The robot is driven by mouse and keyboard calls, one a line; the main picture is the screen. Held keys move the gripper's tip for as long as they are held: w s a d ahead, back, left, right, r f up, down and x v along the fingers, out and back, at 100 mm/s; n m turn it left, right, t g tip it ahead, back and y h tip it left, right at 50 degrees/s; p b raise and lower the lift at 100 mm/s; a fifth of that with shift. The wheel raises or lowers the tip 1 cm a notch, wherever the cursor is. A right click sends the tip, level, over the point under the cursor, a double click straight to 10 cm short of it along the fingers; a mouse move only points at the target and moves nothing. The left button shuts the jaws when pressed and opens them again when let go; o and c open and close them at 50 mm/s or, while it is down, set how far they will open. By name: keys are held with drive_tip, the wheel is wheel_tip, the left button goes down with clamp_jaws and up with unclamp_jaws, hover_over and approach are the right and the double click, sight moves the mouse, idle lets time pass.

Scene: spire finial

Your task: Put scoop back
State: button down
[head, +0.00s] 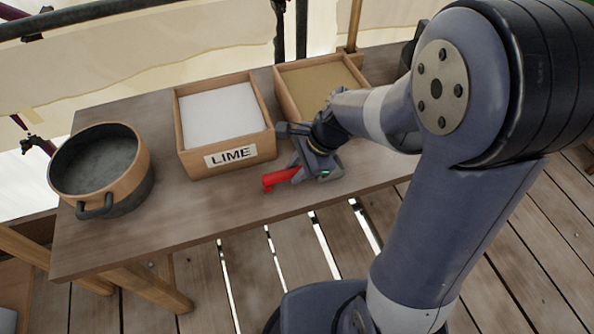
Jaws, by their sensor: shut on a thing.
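My gripper (325,172) is low over the front part of the wooden table, right of the box labelled LIME. It is shut on the scoop (281,178), of which a red part sticks out to the left of the jaws. The rest of the scoop is hidden by the gripper. I cannot tell whether the scoop touches the tabletop.
The LIME box (230,156) holds white powder. A second wooden box (289,104) with tan powder stands behind my gripper, partly covered by my arm. A dark pot (134,180) stands at the table's left end. The front strip of the table (190,215) is clear.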

drive_tip(key=shift+f, duration=0.4)
drive_tip(key=c, duration=1.2)
unclamp_jaws()
drive_tip(key=shift+d+r, duration=0.1)
drive_tip(key=shift+r, duration=0.25)
drive_tip(key=p+v, duration=0.2)
drive_tip(key=v, duration=0.9)
drive_tip(key=shift+r+p, duration=0.25)
drive_tip(key=shift+p, duration=0.1)
drive_tip(key=shift+d, duration=0.1)
